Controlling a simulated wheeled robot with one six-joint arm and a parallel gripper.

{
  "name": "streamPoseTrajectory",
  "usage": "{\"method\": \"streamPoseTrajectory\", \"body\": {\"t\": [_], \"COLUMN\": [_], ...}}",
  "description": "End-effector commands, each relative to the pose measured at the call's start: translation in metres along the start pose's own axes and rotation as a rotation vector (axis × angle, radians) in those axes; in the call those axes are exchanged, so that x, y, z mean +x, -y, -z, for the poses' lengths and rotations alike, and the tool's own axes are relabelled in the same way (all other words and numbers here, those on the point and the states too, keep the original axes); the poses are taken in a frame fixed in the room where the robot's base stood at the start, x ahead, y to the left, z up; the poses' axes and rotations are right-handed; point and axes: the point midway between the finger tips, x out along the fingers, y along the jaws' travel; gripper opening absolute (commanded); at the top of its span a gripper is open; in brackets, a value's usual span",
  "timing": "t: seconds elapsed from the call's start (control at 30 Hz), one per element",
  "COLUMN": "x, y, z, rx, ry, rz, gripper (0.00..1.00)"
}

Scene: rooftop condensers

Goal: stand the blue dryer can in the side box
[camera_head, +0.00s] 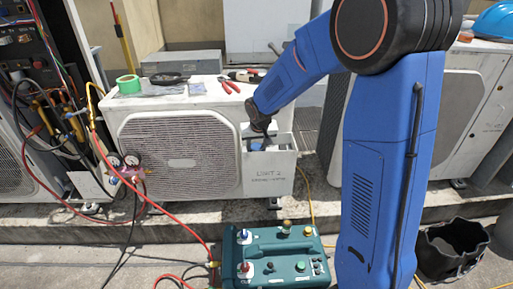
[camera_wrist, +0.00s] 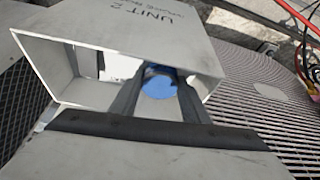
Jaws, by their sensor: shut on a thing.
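The blue dryer can (camera_wrist: 158,84) is between the two fingers of my gripper (camera_wrist: 157,96) in the wrist view. Only its round blue end and a little of its side show. My gripper (camera_head: 257,138) is shut on it, at the mouth of the side box (camera_head: 270,172). The side box is a pale open-topped box marked "UNIT 2" on the right front of the condenser. In the wrist view the fingers reach over the opening of the side box (camera_wrist: 190,53). The can's lower end is hidden, so I cannot tell whether it touches the box floor.
The condenser (camera_head: 180,150) carries green tape (camera_head: 129,84), red-handled pliers (camera_head: 229,85) and other small tools on top. A teal case (camera_head: 275,262) stands on the ground in front. A black bucket (camera_head: 451,248) is at the right. Red hoses run at the left.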

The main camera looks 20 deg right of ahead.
Motion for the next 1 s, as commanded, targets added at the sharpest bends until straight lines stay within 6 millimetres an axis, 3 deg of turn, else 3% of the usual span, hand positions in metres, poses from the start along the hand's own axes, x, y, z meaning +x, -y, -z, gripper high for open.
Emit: {"method": "streamPoseTrajectory", "body": {"t": [0.27,0.3,0.37,0.77,1.0], "x": [0.001,0.001,0.001,-0.004,-0.039], "y": [0.0,0.0,0.0,0.0,0.0], "z": [-0.001,-0.001,-0.001,0.001,0.001], "rx": [0.0,0.0,0.0,0.0,0.0], "ry": [0.0,0.0,0.0,-0.001,-0.004], "rz": [0.0,0.0,0.0,0.0,0.0], "gripper": [0.19,0.49,0.61,0.61,0.61]}}
